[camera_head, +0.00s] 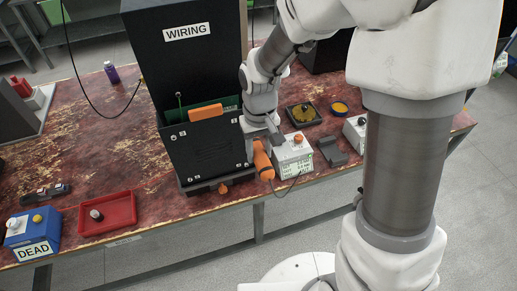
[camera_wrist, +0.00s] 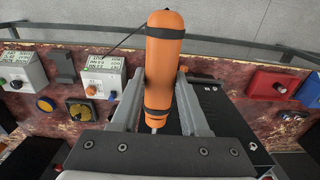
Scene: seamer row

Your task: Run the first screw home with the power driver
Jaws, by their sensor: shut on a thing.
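The orange power driver (camera_head: 263,163) with black bands is held in my gripper (camera_head: 256,137), at the right edge of the black cabinet's front panel (camera_head: 203,155). In the wrist view the driver (camera_wrist: 164,62) stands between the two grey fingers of my gripper (camera_wrist: 160,95), which are shut on it. Its thin metal bit (camera_wrist: 155,130) shows below the body. The panel (camera_wrist: 215,110) lies close on the right there, with small light dots that may be screw heads. I cannot tell whether the bit touches a screw.
A white box with an orange knob (camera_head: 293,157) stands close to the driver's right. A red tray (camera_head: 107,213) and a blue DEAD box (camera_head: 33,233) are at left.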

